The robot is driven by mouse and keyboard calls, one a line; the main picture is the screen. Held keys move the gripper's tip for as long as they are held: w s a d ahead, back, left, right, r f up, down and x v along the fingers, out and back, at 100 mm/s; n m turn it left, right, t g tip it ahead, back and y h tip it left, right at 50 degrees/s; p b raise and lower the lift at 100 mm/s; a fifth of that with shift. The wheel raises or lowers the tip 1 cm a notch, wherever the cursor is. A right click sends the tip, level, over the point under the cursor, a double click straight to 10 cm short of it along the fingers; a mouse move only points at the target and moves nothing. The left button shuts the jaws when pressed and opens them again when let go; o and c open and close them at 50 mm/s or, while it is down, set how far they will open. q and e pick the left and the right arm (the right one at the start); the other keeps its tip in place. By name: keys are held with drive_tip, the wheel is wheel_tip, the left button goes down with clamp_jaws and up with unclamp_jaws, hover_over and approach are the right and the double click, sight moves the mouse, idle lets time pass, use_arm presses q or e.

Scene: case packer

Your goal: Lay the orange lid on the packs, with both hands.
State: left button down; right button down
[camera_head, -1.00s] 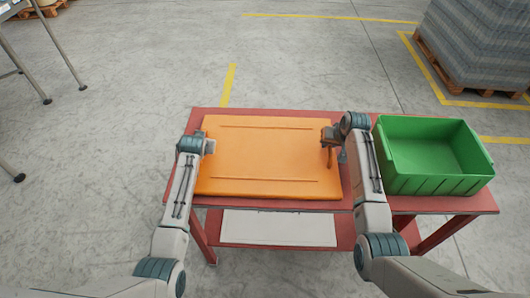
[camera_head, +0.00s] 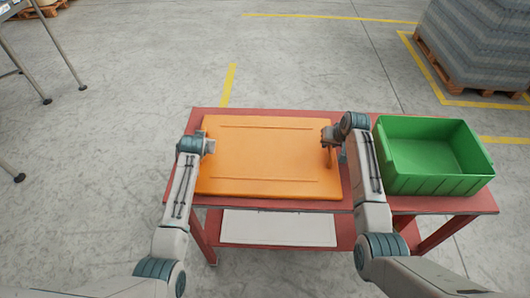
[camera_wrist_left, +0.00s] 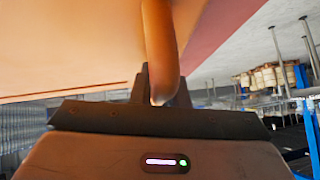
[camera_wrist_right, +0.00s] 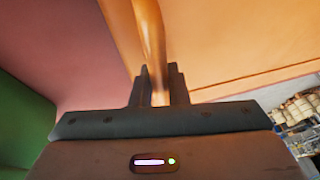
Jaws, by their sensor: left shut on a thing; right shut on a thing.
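The orange lid (camera_head: 262,157) lies flat over the left part of the red table. My left gripper (camera_head: 208,147) is at the lid's left edge. In the left wrist view its fingers (camera_wrist_left: 160,92) are shut on an orange handle (camera_wrist_left: 160,45) of the lid. My right gripper (camera_head: 330,140) is at the lid's right edge. In the right wrist view its fingers (camera_wrist_right: 158,90) are shut on the other orange handle (camera_wrist_right: 150,35). No packs are in view.
A green bin (camera_head: 432,160), empty inside, stands on the right end of the red table (camera_head: 470,203), close to my right arm. A white sheet (camera_head: 278,228) lies on the shelf below. A wrapped pallet stack (camera_head: 478,45) stands on the floor at the back right.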

use_arm(q)
drive_tip(key=shift+w+r, duration=0.1)
drive_tip(key=shift+r, duration=0.1)
use_arm(e)
drive_tip(key=shift+r, duration=0.2)
